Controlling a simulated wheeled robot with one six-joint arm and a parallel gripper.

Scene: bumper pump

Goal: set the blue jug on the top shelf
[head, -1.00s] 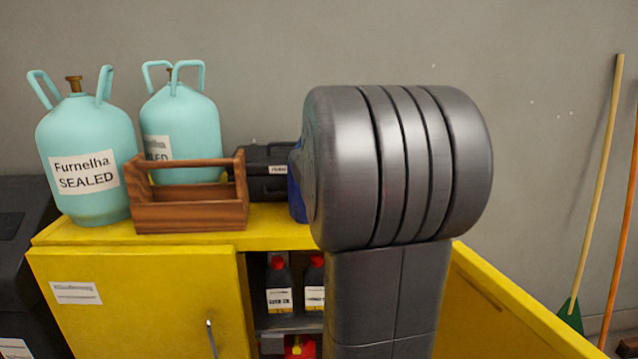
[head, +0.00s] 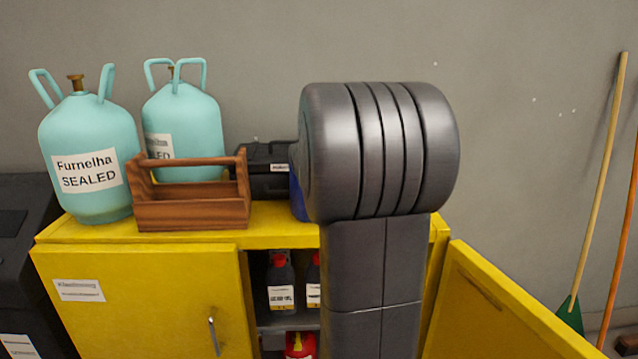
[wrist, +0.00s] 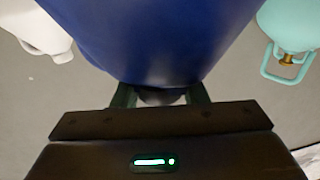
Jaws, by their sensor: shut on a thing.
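The blue jug (wrist: 155,40) fills the upper middle of the wrist view. My gripper (wrist: 158,97) is shut on it, a finger on either side of a dark part below the blue body. In the head view only a sliver of the blue jug (head: 298,197) shows left of my arm, which hides the rest and my gripper. I cannot tell whether the jug touches a surface. The yellow cabinet (head: 140,300) has its right door open. Its upper inner shelf (head: 283,321) holds dark bottles with red caps (head: 281,285).
On the cabinet top stand two teal tanks (head: 90,150) (head: 190,120), a wooden tool caddy (head: 190,208) and a black case (head: 270,165). A red container (head: 300,343) sits below the bottles. The open door (head: 500,310) juts out at right. Poles lean on the wall.

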